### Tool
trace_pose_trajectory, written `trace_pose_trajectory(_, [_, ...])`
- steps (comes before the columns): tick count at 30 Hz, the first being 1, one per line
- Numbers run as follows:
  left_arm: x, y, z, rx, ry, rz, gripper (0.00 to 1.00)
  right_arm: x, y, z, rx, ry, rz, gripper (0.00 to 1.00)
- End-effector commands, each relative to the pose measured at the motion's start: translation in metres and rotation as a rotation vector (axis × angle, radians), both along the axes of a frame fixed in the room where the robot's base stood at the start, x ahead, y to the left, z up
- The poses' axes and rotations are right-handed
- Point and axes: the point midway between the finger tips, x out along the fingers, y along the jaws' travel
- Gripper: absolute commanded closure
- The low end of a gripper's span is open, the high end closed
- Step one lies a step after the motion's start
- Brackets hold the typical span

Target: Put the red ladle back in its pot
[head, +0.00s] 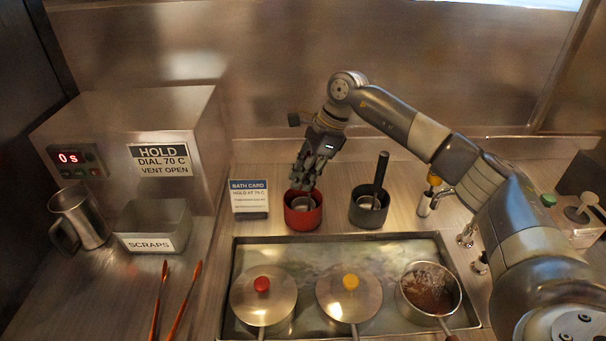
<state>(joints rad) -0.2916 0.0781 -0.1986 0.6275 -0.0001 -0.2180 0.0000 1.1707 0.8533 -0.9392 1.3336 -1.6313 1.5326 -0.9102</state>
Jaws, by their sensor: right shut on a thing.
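The red pot (303,217) stands on the counter behind the water bath. A metal ladle bowl (304,203) shows inside the pot's opening. I take it as the red ladle, though its handle is hidden by my gripper. My right gripper (303,186) points down right over the red pot and is shut on the ladle. I cannot tell whether the bowl touches the pot's bottom. My left gripper is not in view.
A dark pot (370,217) with a black-handled ladle (381,172) stands just right of the red pot. The bath (330,249) in front holds two lidded pans and an open pan (430,290). A bath card (249,198) stands left of the red pot.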

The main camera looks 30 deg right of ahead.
Motion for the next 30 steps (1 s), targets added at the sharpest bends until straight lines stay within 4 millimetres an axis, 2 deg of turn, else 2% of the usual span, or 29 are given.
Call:
trace_pose_trajectory(2, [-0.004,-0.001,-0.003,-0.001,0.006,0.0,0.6,0.0,0.0,-0.002,0.001,0.0,0.0,1.0])
trace_pose_trajectory(3, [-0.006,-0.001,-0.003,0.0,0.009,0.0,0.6,0.0,0.0,-0.003,0.0,0.0,0.0,0.8])
trace_pose_trajectory(6, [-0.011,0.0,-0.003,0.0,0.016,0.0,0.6,0.0,0.0,-0.002,0.0,0.001,0.0,0.62])
trace_pose_trajectory(17, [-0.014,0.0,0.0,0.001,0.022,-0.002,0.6,0.0,0.0,0.001,0.0,0.001,0.0,0.62])
trace_pose_trajectory(19, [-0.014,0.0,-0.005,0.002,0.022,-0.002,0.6,0.0,-0.002,0.005,0.001,-0.001,0.0,0.62])
trace_pose_trajectory(23, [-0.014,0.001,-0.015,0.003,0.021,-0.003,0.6,-0.004,-0.01,0.024,0.001,-0.004,0.0,0.62])
trace_pose_trajectory(30, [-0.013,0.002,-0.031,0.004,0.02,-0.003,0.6,-0.011,-0.028,0.073,0.001,-0.004,-0.001,0.62])
